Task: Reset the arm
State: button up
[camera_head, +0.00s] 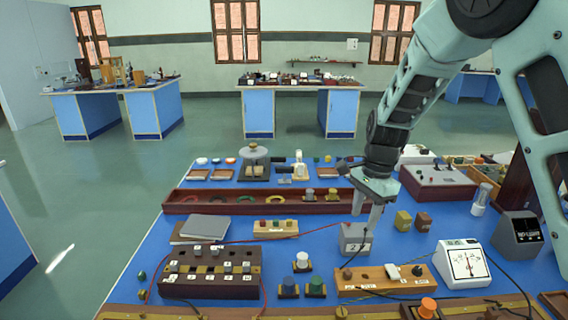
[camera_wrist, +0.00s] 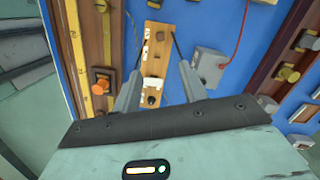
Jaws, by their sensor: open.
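My arm reaches down from the upper right of the head view. A wooden strip (camera_wrist: 156,40) with a white switch and a dark knob lies below and beyond the fingertips. The grey box also shows in the wrist view (camera_wrist: 212,62), right of the fingers.
The wooden strip (camera_head: 408,290) lies nearer the front. A white dial meter (camera_head: 462,265) and a black display box (camera_head: 520,236) stand to the right. A dark socket block (camera_head: 210,272) lies left. A long dark red tray (camera_head: 250,205) crosses behind. Thin wires run across the bench.

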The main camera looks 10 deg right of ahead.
jog(key=s+a+r+n, duration=0.3)
jog(key=s+a+n, duration=0.3)
jog(key=s+a, duration=0.15)
jog(key=s+a+r+n, duration=0.2)
jog(key=s+a+n, duration=0.5)
jog(key=s, duration=0.1)
jog(key=s+a+n, duration=0.2)
jog(key=s+n, duration=0.8)
jog(key=s, duration=0.3)
jog(key=shift+a+r+n+h, duration=0.2)
jog(key=shift+r+n+h, duration=0.1)
jog(key=shift+r+h, duration=0.1)
